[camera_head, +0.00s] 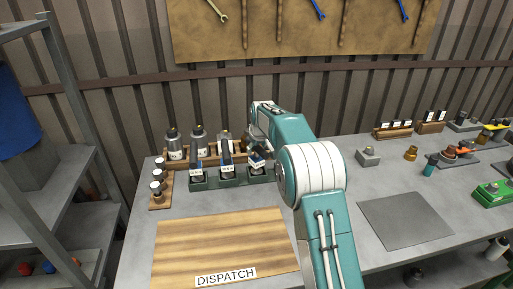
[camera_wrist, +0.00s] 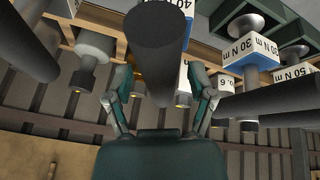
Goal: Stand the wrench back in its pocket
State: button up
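A dark round wrench handle (camera_wrist: 160,75) runs down the middle of the wrist view, its round end large and close. My gripper (camera_wrist: 160,85) has its two fingers apart, one on each side of this handle, with background showing in the gaps. A partly hidden "40 N m" label (camera_wrist: 180,7) shows behind the handle. In the head view the right-hand wrench (camera_head: 257,162), its label tilted, is at the right end of the green pocket rack (camera_head: 205,184). My arm hides its upper part and the fingers there. Whether it is fully seated cannot be seen.
Two labelled wrenches, the left (camera_head: 195,170) and middle (camera_head: 227,169), stand close by in the rack. The wooden dispatch board (camera_head: 220,240) in front is clear.

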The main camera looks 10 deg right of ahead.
jog(key=s+r+m, duration=0.1)
jog(key=s+r, duration=1.5)
jog(key=r, duration=0.2)
jog(key=s+f+m, duration=0.2)
jog(key=s+f, duration=0.1)
jog(key=s, duration=1.3)
jog(key=s+f+m, duration=0.1)
jog(key=s+f, duration=0.2)
jog(key=s, duration=1.4)
jog(key=shift+m+t, duration=0.3)
jog(key=shift+m, duration=0.1)
